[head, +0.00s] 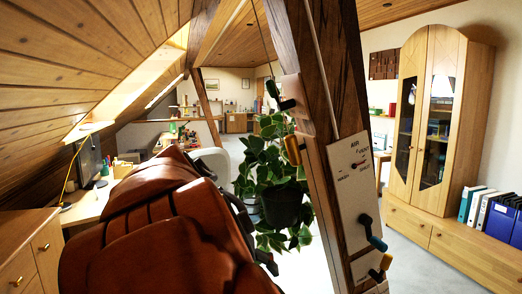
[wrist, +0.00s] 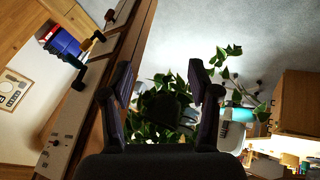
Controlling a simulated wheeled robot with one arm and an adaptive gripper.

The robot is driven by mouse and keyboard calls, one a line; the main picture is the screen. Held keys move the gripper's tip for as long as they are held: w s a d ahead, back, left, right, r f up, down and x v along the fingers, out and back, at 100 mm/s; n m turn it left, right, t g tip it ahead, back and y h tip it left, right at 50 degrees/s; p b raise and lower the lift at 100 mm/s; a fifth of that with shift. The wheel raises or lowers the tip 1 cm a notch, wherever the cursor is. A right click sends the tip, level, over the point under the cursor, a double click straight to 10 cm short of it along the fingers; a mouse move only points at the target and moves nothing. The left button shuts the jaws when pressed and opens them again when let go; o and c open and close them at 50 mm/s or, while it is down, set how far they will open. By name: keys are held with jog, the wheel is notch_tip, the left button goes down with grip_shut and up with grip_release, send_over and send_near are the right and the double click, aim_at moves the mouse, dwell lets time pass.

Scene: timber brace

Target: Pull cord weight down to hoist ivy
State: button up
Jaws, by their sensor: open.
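The ivy (head: 270,165) hangs in a dark pot (head: 283,205) beside the timber post (head: 338,75) in the head view. A thin cord (head: 263,38) runs up above it, and a pale cord (head: 315,35) runs down the post's face. Handle-like pieces project from the post: an ochre one (head: 293,150), a dark one (head: 285,102), a blue one (head: 377,243) and a yellow one (head: 385,262). I cannot tell which is the cord weight. In the wrist view my gripper (wrist: 161,68) is open and empty, with the ivy (wrist: 165,108) beyond its fingers.
A desk (head: 85,205) is at left; a wooden cabinet (head: 435,120) and binders (head: 490,212) stand at right. Grey floor (head: 415,255) is clear between post and cabinet.

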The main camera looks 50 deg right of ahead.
jog(key=w+d+r+m+g+h+b, duration=0.1)
jog(key=w+d+r+m+h, duration=0.15)
jog(key=d+r, duration=0.35)
jog(key=w+d+r+m+g+h+b, duration=0.1)
jog(key=d+r+m+h, duration=0.25)
jog(key=d+r, duration=0.3)
jog(key=m+g+h, duration=0.3)
jog(key=m+h, duration=0.1)
jog(key=m, duration=0.1)
send_near(291, 144)
jog(key=d, duration=0.5)
jog(key=x, duration=0.6)
jog(key=shift+s+d+f+p, duration=0.1)
jog(key=shift+s+f+p, duration=0.15)
jog(key=shift+p, duration=0.15)
grip_shut()
